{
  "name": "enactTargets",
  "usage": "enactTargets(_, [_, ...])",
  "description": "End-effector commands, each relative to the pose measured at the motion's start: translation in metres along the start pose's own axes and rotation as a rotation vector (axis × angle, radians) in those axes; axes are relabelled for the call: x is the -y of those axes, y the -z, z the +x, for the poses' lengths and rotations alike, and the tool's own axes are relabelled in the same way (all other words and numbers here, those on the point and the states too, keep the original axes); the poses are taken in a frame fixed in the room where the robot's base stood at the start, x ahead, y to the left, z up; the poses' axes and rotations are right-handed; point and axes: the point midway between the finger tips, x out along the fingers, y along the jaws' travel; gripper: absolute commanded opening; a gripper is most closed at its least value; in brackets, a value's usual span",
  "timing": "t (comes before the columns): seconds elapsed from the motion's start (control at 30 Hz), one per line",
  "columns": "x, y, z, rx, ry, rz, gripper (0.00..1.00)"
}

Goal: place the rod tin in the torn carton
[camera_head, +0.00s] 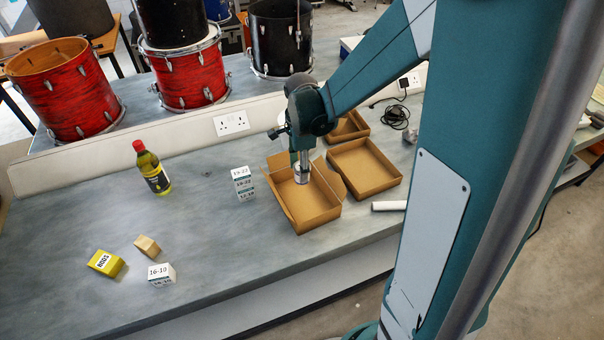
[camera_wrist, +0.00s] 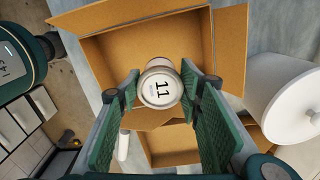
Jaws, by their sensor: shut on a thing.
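My gripper (camera_head: 301,166) is shut on a small round tin (camera_head: 301,178), whose pale lid reads 11 in the wrist view (camera_wrist: 160,88). The tin sits between the two green-padded fingers (camera_wrist: 160,92). I take it to be the rod tin. It is over an open brown carton with raised flaps (camera_head: 316,220), which also fills the upper wrist view (camera_wrist: 115,48). This looks like the torn carton, though no clear tear shows. The carton floor visible around the tin looks empty. The gap between the tin and the floor is hard to judge.
Two more open cartons stand right (camera_head: 363,167) and behind (camera_head: 348,127). A white roll (camera_head: 388,206) lies at right. A stack of small white boxes (camera_head: 243,184) stands left of the carton. An oil bottle (camera_head: 152,168) and several small boxes are further left, with clear bench between.

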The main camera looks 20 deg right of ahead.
Motion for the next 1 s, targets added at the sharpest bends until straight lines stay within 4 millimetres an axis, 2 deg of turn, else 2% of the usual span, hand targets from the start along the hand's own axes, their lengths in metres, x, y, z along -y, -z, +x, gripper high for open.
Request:
enactTargets(0.37, [0.000, 0.000, 0.006, 0.000, 0.000, 0.000, 0.21])
enactTargets(0.8, [0.000, 0.000, 0.052, 0.000, 0.000, 0.000, 0.21])
enactTargets(1.0, [0.000, 0.000, 0.058, 0.000, 0.000, 0.000, 0.21])
